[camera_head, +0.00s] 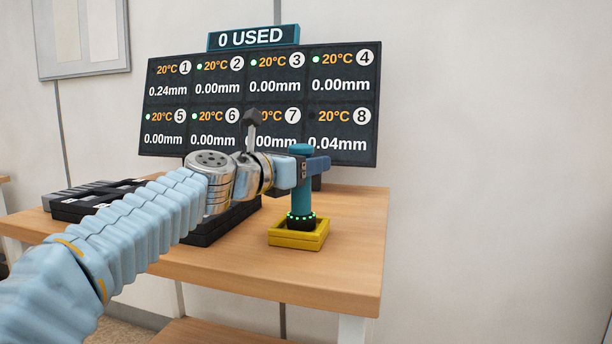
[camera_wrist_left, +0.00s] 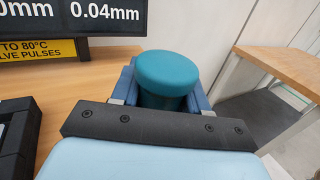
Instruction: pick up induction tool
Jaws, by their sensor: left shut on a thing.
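The induction tool (camera_head: 302,198) is a teal upright cylinder with a wider round cap and a dark lower end ringed by small green lights. It stands in a yellow square holder (camera_head: 298,233) near the right part of the table. My left gripper (camera_head: 303,166) is shut on the tool just below its cap. In the left wrist view the teal cap (camera_wrist_left: 168,70) shows between the blue fingers (camera_wrist_left: 165,100); the tool's lower part is hidden there. My right gripper is in neither view.
A dark display (camera_head: 262,105) with several numbered readings stands behind the tool. Black trays (camera_head: 85,200) lie on the wooden table (camera_head: 345,240) to the left, partly behind my arm. The table's right end is clear. Another wooden table (camera_wrist_left: 285,65) shows in the wrist view.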

